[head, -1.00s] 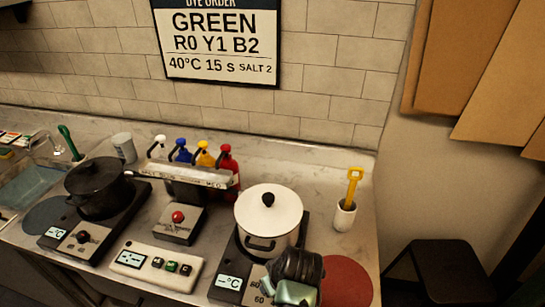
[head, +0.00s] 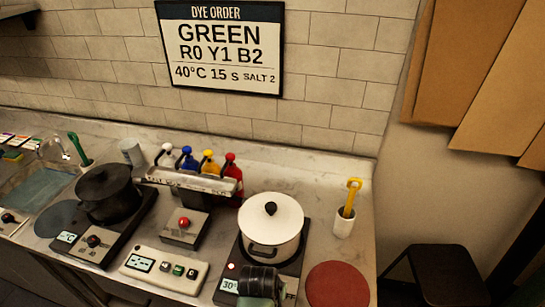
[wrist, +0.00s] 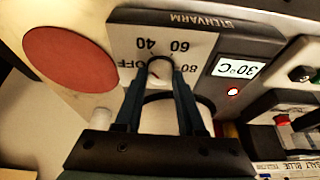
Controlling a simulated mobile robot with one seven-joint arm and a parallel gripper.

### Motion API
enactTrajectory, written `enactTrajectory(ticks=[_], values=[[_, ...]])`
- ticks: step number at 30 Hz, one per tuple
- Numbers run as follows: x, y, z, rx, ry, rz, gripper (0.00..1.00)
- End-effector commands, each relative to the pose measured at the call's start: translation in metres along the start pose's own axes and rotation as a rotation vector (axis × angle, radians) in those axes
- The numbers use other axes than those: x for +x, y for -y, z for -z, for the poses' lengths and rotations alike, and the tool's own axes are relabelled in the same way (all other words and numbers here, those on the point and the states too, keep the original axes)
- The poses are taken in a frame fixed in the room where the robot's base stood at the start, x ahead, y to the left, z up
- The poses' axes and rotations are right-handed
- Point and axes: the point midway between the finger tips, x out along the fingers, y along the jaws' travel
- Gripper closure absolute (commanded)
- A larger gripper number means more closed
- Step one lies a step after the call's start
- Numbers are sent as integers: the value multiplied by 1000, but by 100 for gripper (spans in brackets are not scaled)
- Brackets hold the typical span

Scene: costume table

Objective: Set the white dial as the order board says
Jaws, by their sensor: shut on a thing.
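The order board (head: 220,48) on the tiled wall reads GREEN, R0 Y1 B2, 40°C 15 s, salt 2. The white pot (head: 270,225) stands lidded on the right hotplate (head: 232,250). In the wrist view, the white dial's scale plate (wrist: 125,42) shows OFF, 40, 60 and 80. My gripper (wrist: 160,68) is shut on the dial's knob, which is mostly hidden between the fingers. The hotplate display (wrist: 238,68) reads 30°C, with a red light (wrist: 233,91) lit beside it. In the head view, my gripper (head: 262,290) covers the dial at the hotplate's front.
A black pot (head: 105,190) stands on another hotplate at left. A control box with buttons (head: 165,270) and a red-button box (head: 180,226) lie between. Colored bottles (head: 208,165) stand behind. A red round mat (head: 338,284) lies right of the gripper.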

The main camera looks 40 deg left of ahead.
Motion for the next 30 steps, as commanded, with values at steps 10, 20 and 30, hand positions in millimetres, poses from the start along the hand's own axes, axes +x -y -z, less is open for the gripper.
enactTrajectory(ticks=[10,20,30], values=[[0,2,1,177,-1,-73,100],[0,2,1,231,0,-94,100],[0,2,1,232,0,-95,100]])
